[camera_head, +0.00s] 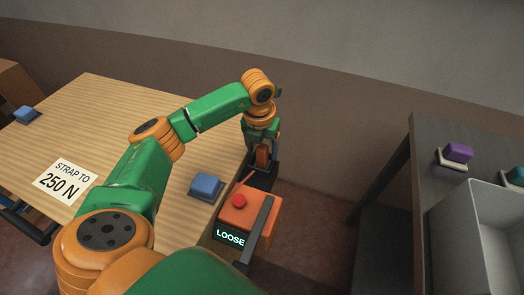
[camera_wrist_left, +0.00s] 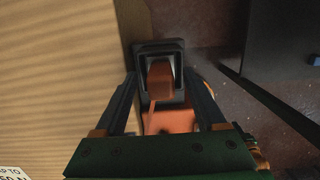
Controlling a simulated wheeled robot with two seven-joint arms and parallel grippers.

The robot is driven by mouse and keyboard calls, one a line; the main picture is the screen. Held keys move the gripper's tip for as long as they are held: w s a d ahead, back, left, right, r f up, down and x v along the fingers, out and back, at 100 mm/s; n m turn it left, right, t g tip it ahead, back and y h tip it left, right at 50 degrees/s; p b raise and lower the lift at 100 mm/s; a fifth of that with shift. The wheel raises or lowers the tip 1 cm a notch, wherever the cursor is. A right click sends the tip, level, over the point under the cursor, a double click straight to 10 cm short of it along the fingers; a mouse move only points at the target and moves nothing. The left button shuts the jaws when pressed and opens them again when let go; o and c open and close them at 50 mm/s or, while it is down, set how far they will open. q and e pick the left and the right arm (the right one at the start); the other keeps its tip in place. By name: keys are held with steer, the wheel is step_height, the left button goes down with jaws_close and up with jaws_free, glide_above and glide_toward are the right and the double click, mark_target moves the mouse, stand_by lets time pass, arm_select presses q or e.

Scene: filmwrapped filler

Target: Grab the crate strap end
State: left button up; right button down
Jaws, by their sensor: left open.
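An orange-brown tab (camera_wrist_left: 160,78), which looks like the strap end, stands in a dark square holder (camera_wrist_left: 174,47) at the table's right edge. In the wrist view it lies between the two fingers of my left gripper (camera_head: 262,168). The fingers are open, one on each side of the tab, with gaps visible. I cannot tell how deep the tab sits between them. An orange tensioner box (camera_head: 238,216) with a red button (camera_head: 239,201) and a display reading "LOOSE" (camera_head: 230,238) is just nearer. A thin orange strip runs from it toward the tab. My right gripper is out of view.
The wooden table (camera_head: 95,115) carries a "STRAP TO 250 N" sign (camera_head: 65,180) and blue blocks (camera_head: 206,186) (camera_head: 27,114). A dark side table (camera_head: 428,150) at right holds a purple block (camera_head: 459,152) and a grey bin (camera_head: 455,235). A floor gap separates the tables.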

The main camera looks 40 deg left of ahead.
arm_select(q)
jaws_close()
stand_by(0.3)
